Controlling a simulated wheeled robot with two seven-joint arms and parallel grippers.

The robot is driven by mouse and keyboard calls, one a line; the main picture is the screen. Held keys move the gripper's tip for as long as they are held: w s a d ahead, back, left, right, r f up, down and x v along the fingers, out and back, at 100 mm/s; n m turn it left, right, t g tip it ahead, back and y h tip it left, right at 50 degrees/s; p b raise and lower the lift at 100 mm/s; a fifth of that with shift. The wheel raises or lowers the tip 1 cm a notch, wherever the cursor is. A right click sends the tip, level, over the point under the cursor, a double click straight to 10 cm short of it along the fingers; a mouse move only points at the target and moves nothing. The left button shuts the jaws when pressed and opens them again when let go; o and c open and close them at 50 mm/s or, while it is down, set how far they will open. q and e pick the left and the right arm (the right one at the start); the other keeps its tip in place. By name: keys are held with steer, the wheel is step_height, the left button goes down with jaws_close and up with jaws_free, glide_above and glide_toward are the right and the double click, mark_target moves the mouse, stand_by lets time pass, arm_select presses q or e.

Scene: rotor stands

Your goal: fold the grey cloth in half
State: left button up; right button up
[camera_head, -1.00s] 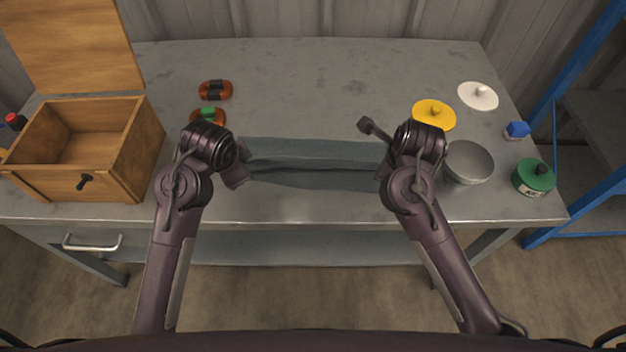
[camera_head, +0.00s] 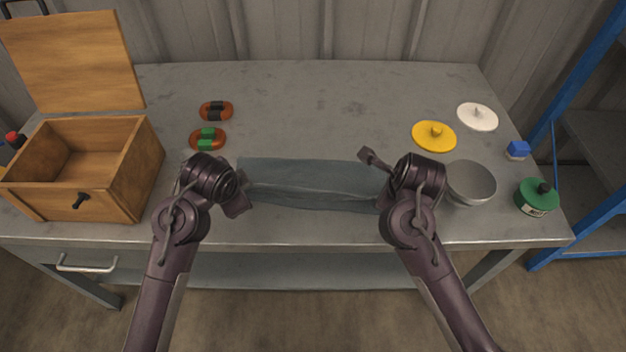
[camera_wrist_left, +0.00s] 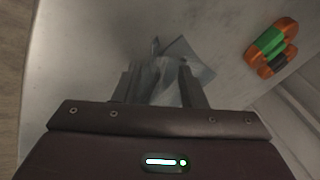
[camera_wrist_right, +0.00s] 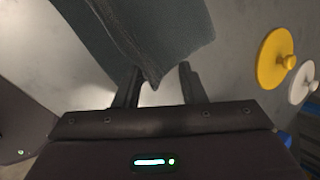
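The grey cloth (camera_head: 310,184) lies on the table as a narrow strip, with one layer over another. My left gripper (camera_head: 238,193) is at its left end and my right gripper (camera_head: 374,180) at its right end. In the left wrist view the left fingers (camera_wrist_left: 157,85) stand apart, with a cloth end (camera_wrist_left: 188,62) just beyond and between them. In the right wrist view the right fingers (camera_wrist_right: 158,85) stand apart, with a cloth corner (camera_wrist_right: 150,72) between them, not pinched. The arms partly hide both cloth ends in the head view.
A wooden box (camera_head: 78,168) with its lid up stands at left. Two orange-brown objects (camera_head: 215,111) (camera_head: 207,139) lie behind the left gripper. A grey bowl (camera_head: 470,183), yellow lid (camera_head: 434,136), white lid (camera_head: 477,117), green container (camera_head: 537,197) and blue object (camera_head: 517,150) are at right. The back middle is clear.

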arm_select(q)
steer(key=v, duration=0.2)
steer(key=shift+d+r, duration=0.1)
steer(key=shift+r, duration=0.25)
arm_select(e)
steer(key=shift+v, duration=1.2)
arm_select(q)
steer(key=s+v, duration=0.1)
steer(key=v, duration=0.7)
steer(key=shift+f, duration=0.25)
arm_select(e)
steer(key=s+v, duration=0.1)
steer(key=v, duration=0.7)
arm_select(q)
steer(key=shift+s, duration=0.15)
steer(key=shift+c, duration=0.3)
arm_select(e)
steer(key=shift+f, duration=0.2)
steer(key=shift+c, duration=0.3)
